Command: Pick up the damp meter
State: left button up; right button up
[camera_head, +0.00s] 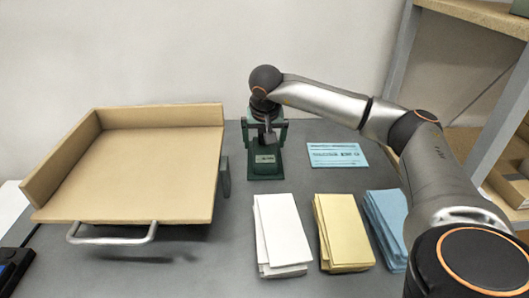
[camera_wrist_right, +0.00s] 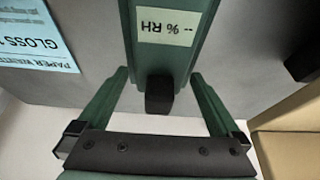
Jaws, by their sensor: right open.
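My right gripper (camera_head: 265,142) reaches down over the meter from above. In the right wrist view my right gripper (camera_wrist_right: 160,78) is open, with one green finger on each side of the black block and visible gaps between. My left gripper is in neither view.
A tan tray board (camera_head: 135,170) with a metal handle stands left. White (camera_head: 281,230), yellow (camera_head: 343,230) and blue (camera_head: 386,225) paper stacks lie in front. A blue printed card (camera_head: 337,155) lies right of the meter. A grey-framed shelf (camera_head: 495,120) stands at right.

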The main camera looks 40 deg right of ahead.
jog(key=shift+f, duration=0.1)
jog(key=shift+c, duration=0.2)
jog(key=c, duration=1.4)
jog(key=shift+c, duration=0.2)
